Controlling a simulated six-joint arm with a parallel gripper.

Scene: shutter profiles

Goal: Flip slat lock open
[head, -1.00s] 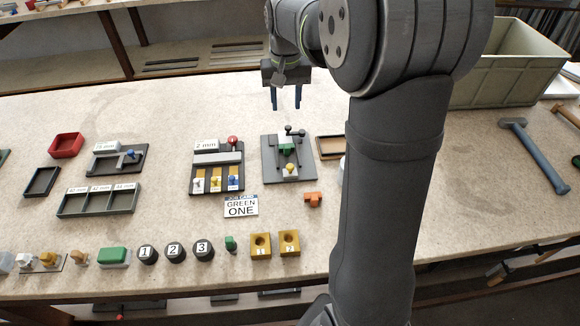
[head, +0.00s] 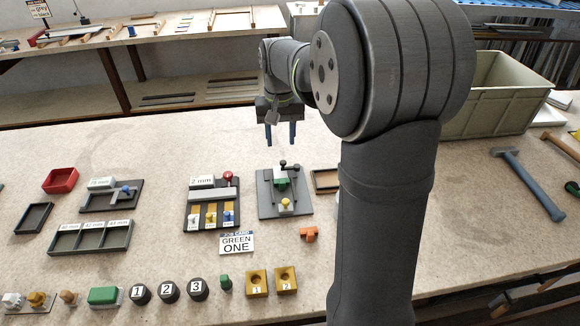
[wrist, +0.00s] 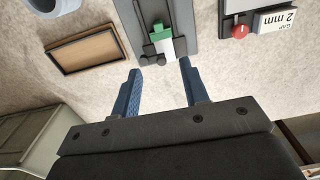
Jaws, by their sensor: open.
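A grey fixture plate (head: 265,207) lies on the bench, with a green block (head: 282,184), black knobs (head: 283,163) at its far end and a yellow knob (head: 286,203) at its near end. I take it to hold the slat lock, but the lock's state is too small to read. My gripper (head: 281,143) is open and empty, fingers pointing down, above and beyond the plate's far edge. In the wrist view the green and white block (wrist: 163,38) and dark knobs (wrist: 151,56) show ahead, between the lines of my open fingers (wrist: 160,70).
A "2 mm" gap board (head: 189,220) with a red knob stands left of the plate. A brown tray (head: 325,181) lies right. A job card (head: 237,243) reads "GREEN ONE". An orange piece (head: 309,233) lies near the plate. A large crate (head: 490,110) stands back right.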

